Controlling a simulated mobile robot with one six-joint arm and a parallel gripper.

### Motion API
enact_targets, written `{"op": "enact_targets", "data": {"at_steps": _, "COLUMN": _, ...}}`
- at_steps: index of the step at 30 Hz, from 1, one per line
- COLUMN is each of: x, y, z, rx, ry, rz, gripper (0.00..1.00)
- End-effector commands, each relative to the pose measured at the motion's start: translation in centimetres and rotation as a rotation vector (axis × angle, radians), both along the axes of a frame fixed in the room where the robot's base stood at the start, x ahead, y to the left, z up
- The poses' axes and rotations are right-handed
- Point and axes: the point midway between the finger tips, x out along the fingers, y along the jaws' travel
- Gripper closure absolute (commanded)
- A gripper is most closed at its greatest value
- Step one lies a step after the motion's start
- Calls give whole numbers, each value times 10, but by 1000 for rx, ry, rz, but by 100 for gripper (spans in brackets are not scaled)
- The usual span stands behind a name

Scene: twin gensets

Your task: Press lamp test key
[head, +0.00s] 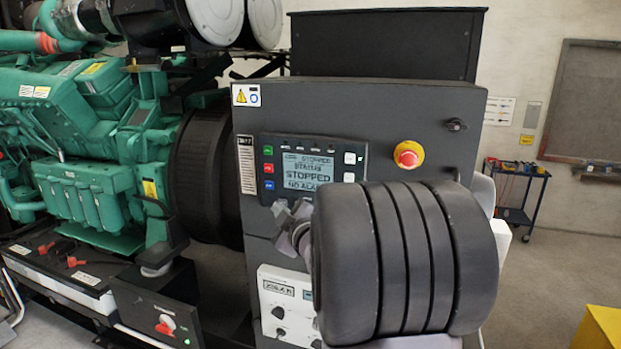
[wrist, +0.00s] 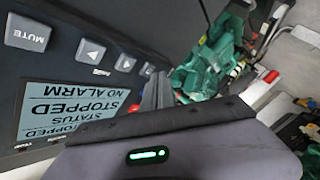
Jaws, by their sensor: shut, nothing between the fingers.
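The genset controller (head: 312,164) is a dark panel with a lit screen (head: 308,171) reading STOPPED and NO ALARM. Green, red and blue keys stand left of the screen and pale keys right of it. In the wrist view the screen (wrist: 62,108) is upside down, with a MUTE key (wrist: 27,33) and an arrow key (wrist: 91,52) showing. I cannot read a lamp test label. My gripper (head: 283,208) is shut and empty at the controller's lower left, partly hidden by my arm. Its fingers (wrist: 156,92) show beside the panel; contact cannot be told.
A red emergency stop (head: 408,154) on a yellow base sits right of the controller. A white lower panel (head: 285,305) with knobs is below. The green engine (head: 90,150) stands left. A tool trolley (head: 515,190) and a yellow box (head: 600,328) are at right, with open floor between.

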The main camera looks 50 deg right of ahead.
Motion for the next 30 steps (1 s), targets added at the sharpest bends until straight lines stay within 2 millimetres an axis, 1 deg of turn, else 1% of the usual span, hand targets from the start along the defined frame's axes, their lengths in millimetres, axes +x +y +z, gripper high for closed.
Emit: {"op": "enact_targets", "data": {"at_steps": 30, "x": 4, "y": -9, "z": 0, "rx": 0, "ry": 0, "rz": 0, "gripper": 100}}
